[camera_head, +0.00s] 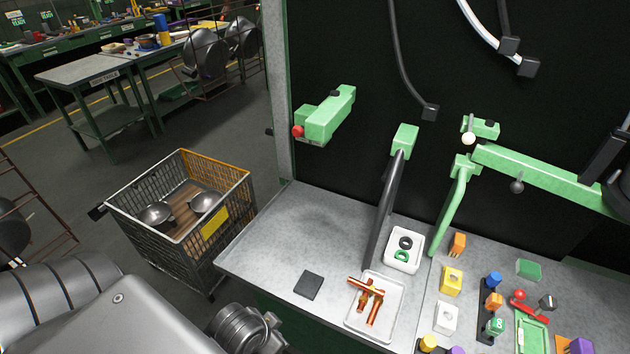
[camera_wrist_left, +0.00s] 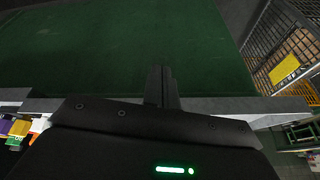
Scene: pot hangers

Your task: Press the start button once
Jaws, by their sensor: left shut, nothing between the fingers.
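No button is clearly marked as start. A small box with a green face and a white mark (camera_head: 495,327) stands on a black strip at the bench's right part; I cannot tell if it is the start button. A red round knob (camera_head: 297,131) sits on the end of a green wall box (camera_head: 330,115), and a red-topped item (camera_head: 519,295) lies at the right. My left arm is at the lower left in the head view, its fingertips out of sight. In the left wrist view my left gripper (camera_wrist_left: 163,87) is shut and empty, in front of a dark green panel (camera_wrist_left: 110,45). My right gripper is not in view.
The grey bench (camera_head: 290,235) carries a white tray (camera_head: 362,321) with copper-coloured parts, a dark square pad (camera_head: 308,286) and several coloured blocks. A dark post and a green bent tube (camera_head: 450,215) rise from it. A wire cart (camera_head: 190,245) stands left of the bench. The bench's left part is mostly clear.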

